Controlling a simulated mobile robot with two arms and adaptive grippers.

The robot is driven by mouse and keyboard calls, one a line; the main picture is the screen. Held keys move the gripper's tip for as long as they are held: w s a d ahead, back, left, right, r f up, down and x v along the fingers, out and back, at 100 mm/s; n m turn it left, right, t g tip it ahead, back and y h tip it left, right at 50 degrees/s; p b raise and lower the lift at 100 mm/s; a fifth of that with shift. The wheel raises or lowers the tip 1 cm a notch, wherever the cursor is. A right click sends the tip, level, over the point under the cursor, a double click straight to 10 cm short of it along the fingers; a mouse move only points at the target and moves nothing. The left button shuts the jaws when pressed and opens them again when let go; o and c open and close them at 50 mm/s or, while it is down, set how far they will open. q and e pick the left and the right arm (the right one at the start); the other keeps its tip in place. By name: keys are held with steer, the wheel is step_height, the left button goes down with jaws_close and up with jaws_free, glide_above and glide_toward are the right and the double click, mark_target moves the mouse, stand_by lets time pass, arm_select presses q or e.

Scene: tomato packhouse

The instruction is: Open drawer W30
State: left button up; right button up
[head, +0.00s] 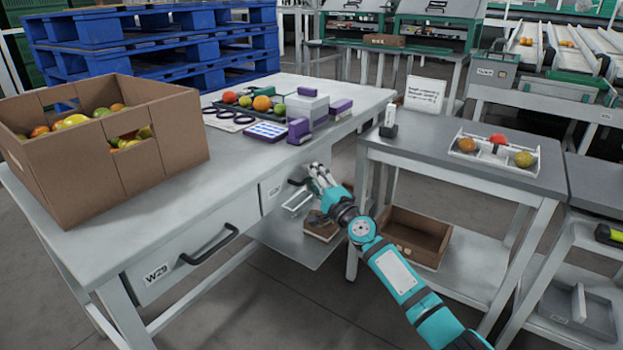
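A drawer front (268,200) with a dark handle (298,182) sits under the grey bench, towards its right end. Its small label (273,190) is too small to read surely, and the drawer looks closed. The nearer drawer (190,258) bears the label W29, has a black bar handle and looks closed too. My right gripper (316,174) is just right of the farther drawer's handle, with its fingers pointing up and left. I cannot tell whether it touches the handle or how far its fingers are apart. My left gripper is not in view.
A cardboard box (130,165) of tomatoes stands on the bench (345,95), near a dark tray of tomatoes and purple-and-grey devices. A side table (470,160) stands to the right, with an open brown box (415,235) on its lower shelf. Blue pallets (150,45) are stacked behind.

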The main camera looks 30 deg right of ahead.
steer(key=shift+w, duration=0.2)
jaws_close()
stand_by(0.5)
